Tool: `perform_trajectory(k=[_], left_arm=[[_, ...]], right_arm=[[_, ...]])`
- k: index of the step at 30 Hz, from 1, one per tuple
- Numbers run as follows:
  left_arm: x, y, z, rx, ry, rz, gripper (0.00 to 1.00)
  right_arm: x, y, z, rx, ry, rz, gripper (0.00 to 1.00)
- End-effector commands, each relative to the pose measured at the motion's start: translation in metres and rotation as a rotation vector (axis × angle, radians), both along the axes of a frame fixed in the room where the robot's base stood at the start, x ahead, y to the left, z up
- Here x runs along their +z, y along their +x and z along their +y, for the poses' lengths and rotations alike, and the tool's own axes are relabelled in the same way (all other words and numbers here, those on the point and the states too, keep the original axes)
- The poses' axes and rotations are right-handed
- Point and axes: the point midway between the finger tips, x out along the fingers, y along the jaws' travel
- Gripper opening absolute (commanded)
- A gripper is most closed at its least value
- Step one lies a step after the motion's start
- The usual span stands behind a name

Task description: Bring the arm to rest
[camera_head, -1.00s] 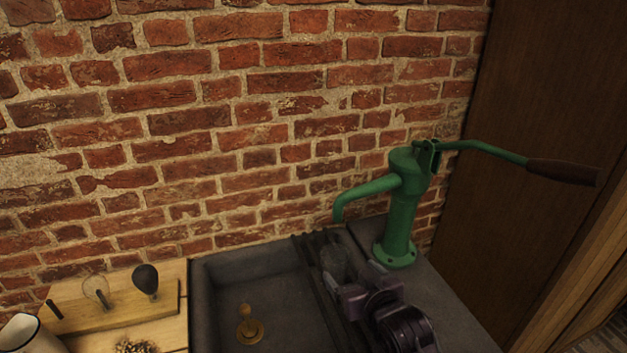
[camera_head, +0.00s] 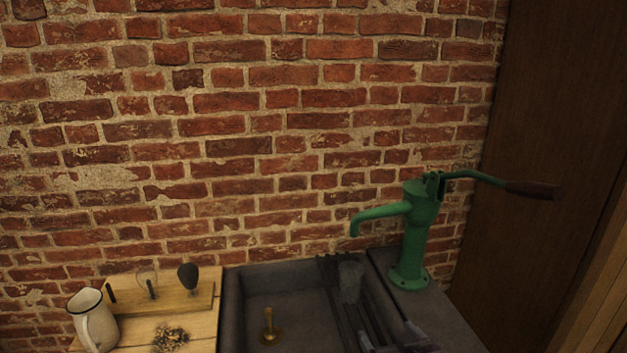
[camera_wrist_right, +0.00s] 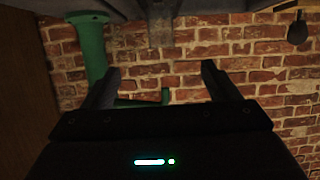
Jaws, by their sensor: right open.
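My right gripper (camera_head: 408,338) shows only in part at the bottom edge of the head view, low in front of the sink's right side. In the right wrist view my right gripper (camera_wrist_right: 160,82) has its two dark fingers wide apart, with nothing held between them. A clear glass jar (camera_head: 350,280) stands on the dark rails over the sink, beyond the gripper and apart from it. My left gripper is not in view.
A green hand pump (camera_head: 413,235) stands right of the dark sink (camera_head: 232,310); it appears upside down in the wrist view (camera_wrist_right: 92,55). A brass plug (camera_head: 268,325) is in the sink. A white enamel jug (camera_head: 97,325) and wooden board (camera_head: 180,300) are at left.

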Motion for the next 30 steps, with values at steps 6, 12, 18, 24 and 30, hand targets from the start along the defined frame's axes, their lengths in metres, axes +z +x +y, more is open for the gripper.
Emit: perform_trajectory(k=[6, 12, 18, 24, 30], left_arm=[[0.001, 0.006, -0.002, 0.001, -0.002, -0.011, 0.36], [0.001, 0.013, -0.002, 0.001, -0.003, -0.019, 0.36], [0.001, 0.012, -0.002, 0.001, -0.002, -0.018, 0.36], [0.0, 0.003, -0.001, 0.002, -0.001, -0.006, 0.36], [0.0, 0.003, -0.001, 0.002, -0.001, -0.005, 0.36]], right_arm=[[-0.016, -0.021, -0.005, -0.013, -0.026, 0.104, 0.82], [-0.035, -0.049, -0.013, -0.027, -0.057, 0.234, 0.82], [-0.054, -0.088, -0.022, -0.038, -0.095, 0.4, 0.82], [-0.068, -0.132, -0.031, -0.043, -0.133, 0.573, 0.82], [-0.077, -0.18, -0.04, -0.044, -0.168, 0.749, 0.82]])
